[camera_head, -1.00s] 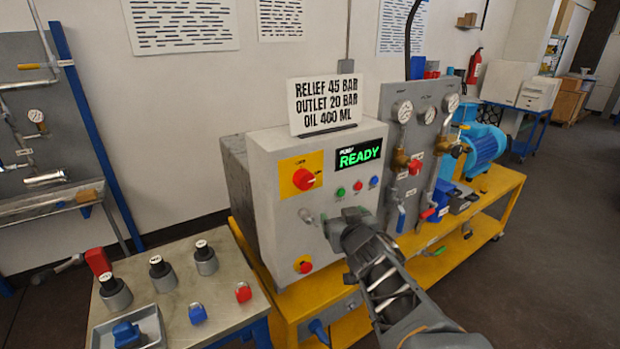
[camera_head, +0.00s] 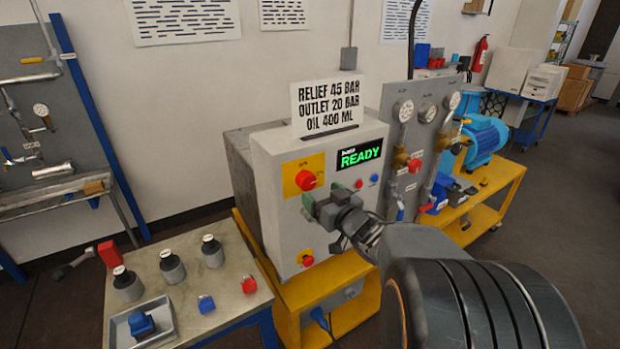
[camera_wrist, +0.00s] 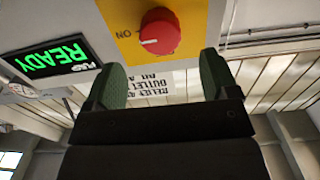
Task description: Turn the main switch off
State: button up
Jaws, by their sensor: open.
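The main switch is a red rotary knob (camera_head: 306,180) on a yellow plate (camera_head: 291,187), at the upper left of the grey control box front (camera_head: 275,222). In the wrist view the red knob (camera_wrist: 159,33) shows a white pointer mark directed at the "ON" lettering on the left. My gripper (camera_head: 310,203) is open and empty, just below the yellow plate. In the wrist view its two green-padded fingers (camera_wrist: 161,80) stand apart, with the knob beyond and between them. No contact with the knob is visible.
A lit display (camera_head: 359,155) reads READY beside the switch. A sign (camera_head: 326,104) stands on top. A bench (camera_head: 232,285) with bottles is at left, gauges (camera_head: 404,110) at right.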

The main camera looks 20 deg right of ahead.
aim_at(309, 184)
jog(key=shift+w+a+p, duration=0.2)
jog(key=shift+w+p, duration=0.05)
jog(key=shift+w, duration=1.3)
jog(key=shift+w+a+p, duration=0.15)
jog(key=shift+w+p, duration=0.05)
jog(key=shift+w, duration=1.35)
jog(key=shift+c, duration=0.5)
jog(key=c, duration=0.8)
